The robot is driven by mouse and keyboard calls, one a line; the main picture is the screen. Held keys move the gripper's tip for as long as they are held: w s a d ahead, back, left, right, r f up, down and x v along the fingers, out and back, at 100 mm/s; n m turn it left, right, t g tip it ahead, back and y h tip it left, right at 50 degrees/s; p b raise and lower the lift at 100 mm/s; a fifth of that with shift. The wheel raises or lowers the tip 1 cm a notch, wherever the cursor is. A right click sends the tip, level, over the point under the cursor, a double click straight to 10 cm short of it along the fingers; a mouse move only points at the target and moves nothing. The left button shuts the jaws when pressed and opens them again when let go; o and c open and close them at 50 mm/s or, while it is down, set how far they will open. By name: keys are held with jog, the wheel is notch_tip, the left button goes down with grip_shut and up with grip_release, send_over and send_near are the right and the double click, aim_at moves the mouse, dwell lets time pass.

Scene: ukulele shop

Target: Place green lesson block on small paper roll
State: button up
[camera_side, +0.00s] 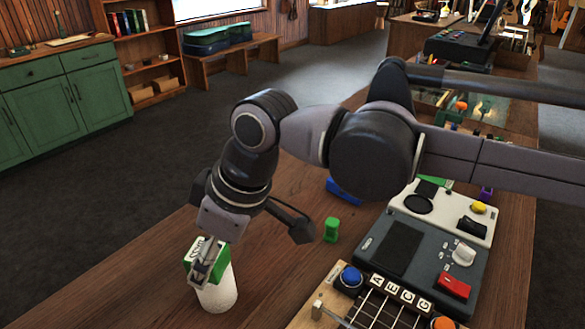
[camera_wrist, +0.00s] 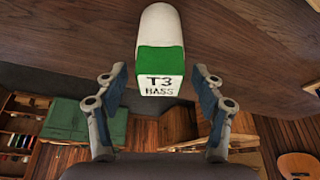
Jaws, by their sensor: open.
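The green lesson block (camera_side: 222,265), with a white face lettered "T3 HASS", is at the top end of the small white paper roll (camera_side: 219,294) and appears to rest on it. The roll stands upright on the wooden table. In the wrist view the block (camera_wrist: 160,62) lines up with the roll (camera_wrist: 162,28) behind it. My gripper (camera_side: 205,268) is at the block from above. In the wrist view its fingers (camera_wrist: 160,74) are apart, one on each side of the block, with visible gaps. The contact between block and roll is partly hidden.
A small green piece (camera_side: 331,230) and a blue object (camera_side: 344,191) lie on the table to the right. A dark device (camera_side: 425,255) with buttons and a fretted board (camera_side: 385,304) stand farther right. The table left of the device is mostly clear.

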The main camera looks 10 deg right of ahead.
jog(key=v, duration=1.2)
jog(key=w+d+f+m+t, duration=0.2)
jog(key=w+d+m, duration=0.1)
jog(key=d, duration=1)
jog(key=w+d+f+m+t, duration=0.1)
jog(key=w+d+m, duration=0.2)
jog(key=d, duration=1.1)
jog(key=s+d+f+m+t+h, duration=0.1)
jog(key=s+d+f+m, duration=0.1)
jog(key=d, duration=0.5)
jog(key=s+d+f+m+h, duration=0.1)
jog(key=s+d+f+m, duration=0.2)
jog(key=s+d+f, duration=0.2)
jog(key=s+d+f+m+t+h, duration=0.1)
jog(key=s+d+f+m+h, duration=0.1)
jog(key=d+f, duration=0.5)
jog(key=s+d, duration=0.1)
jog(key=d, duration=0.2)
jog(key=shift+s+d+f+m+t, duration=0.2)
jog(key=shift+d+m+t, duration=0.1)
jog(key=shift+d, duration=0.1)
